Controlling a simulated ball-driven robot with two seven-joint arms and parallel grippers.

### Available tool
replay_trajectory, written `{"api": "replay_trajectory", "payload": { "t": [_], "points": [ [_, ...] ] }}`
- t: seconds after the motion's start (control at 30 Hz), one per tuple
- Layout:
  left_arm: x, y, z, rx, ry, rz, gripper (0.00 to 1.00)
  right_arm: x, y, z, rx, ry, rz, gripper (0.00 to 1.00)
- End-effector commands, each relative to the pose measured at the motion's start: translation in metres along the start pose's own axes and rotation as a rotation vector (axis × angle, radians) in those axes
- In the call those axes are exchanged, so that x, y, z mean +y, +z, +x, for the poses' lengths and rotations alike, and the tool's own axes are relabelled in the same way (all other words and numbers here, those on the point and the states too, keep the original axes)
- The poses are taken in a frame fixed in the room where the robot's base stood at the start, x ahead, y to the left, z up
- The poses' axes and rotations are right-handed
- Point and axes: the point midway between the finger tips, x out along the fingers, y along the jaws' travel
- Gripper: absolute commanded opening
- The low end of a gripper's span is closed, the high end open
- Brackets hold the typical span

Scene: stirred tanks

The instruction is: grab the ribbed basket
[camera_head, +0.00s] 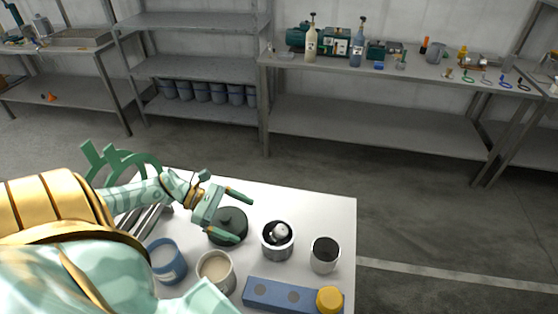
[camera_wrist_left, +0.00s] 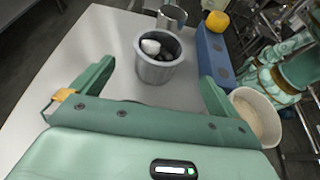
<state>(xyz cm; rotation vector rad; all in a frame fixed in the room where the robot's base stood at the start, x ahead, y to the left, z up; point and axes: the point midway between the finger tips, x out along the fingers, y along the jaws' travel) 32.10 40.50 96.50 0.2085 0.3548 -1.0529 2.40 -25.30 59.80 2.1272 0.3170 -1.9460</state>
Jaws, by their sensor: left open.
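No vessel shows clear ribs, so I cannot tell for sure which one is the ribbed basket. A round grey metal vessel (camera_head: 278,242) with a white rounded item and dark contents stands on the white table; it also shows in the left wrist view (camera_wrist_left: 158,68). My left gripper (camera_head: 238,216) is open and empty, fingers spread toward that vessel, which lies just beyond the fingertips in the left wrist view (camera_wrist_left: 152,76). In the head view the gripper is over a dark green round thing (camera_head: 231,218), partly hidden by it. My right gripper is not in view.
On the white table (camera_head: 335,208) stand a grey cup (camera_head: 324,257), a cream-filled pot (camera_head: 216,272), a blue pot (camera_head: 166,261) and a blue block (camera_head: 268,292) beside a yellow knob (camera_head: 329,299). The table's right back corner is clear. A workbench (camera_head: 390,75) and shelves stand behind.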

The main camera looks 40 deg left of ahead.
Motion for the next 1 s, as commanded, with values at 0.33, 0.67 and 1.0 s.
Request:
{"api": "replay_trajectory", "payload": {
  "t": [0.33,0.67,1.0],
  "points": [
    [0.0,0.001,0.046,-0.002,0.0,0.0,1.0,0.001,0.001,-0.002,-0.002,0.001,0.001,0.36],
    [0.0,0.002,0.098,-0.003,0.001,0.0,1.0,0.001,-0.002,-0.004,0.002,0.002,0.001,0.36],
    [0.0,0.001,0.101,0.0,0.001,0.0,0.81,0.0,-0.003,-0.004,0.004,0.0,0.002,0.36]
  ]
}}
